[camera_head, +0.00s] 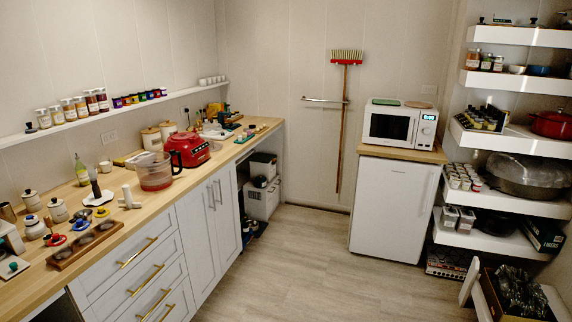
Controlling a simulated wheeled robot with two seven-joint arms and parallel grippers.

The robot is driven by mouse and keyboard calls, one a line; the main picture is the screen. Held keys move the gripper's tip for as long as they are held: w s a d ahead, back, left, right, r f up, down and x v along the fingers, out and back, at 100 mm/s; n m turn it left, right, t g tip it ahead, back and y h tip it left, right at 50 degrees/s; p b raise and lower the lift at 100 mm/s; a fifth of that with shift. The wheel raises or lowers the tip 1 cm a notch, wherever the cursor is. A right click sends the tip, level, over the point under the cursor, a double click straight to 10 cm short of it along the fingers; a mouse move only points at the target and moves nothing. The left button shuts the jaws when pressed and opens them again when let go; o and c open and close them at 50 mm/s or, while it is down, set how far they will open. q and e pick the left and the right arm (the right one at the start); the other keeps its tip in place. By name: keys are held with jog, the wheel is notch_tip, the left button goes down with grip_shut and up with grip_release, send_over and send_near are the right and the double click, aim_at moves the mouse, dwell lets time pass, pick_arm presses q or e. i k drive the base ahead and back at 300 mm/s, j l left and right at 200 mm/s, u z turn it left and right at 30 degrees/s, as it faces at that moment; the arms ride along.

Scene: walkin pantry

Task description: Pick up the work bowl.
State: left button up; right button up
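The work bowl (155,172) looks like a clear, reddish-tinted round bowl. It stands on the wooden counter (150,212) along the left wall, near the counter's front edge. A red appliance base (188,150) stands just behind and to the right of it; I cannot tell whether the two touch. The bowl's contents are not clear from here. Neither of my grippers shows in the head view.
White and dark small parts (130,197) stand left of the bowl, with jars (58,210) and a wooden tray (86,244) farther left. A wall shelf (105,114) of jars runs above. The floor (310,265) before the counter is clear.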

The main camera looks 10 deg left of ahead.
aim_at(155, 170)
jog(key=i, duration=1.75)
jog(key=i+l+u, duration=0.1)
jog(key=i+u, duration=0.35)
jog(key=i+l+u, duration=0.45)
jog(key=i, duration=0.2)
jog(key=i+l+u, duration=0.45)
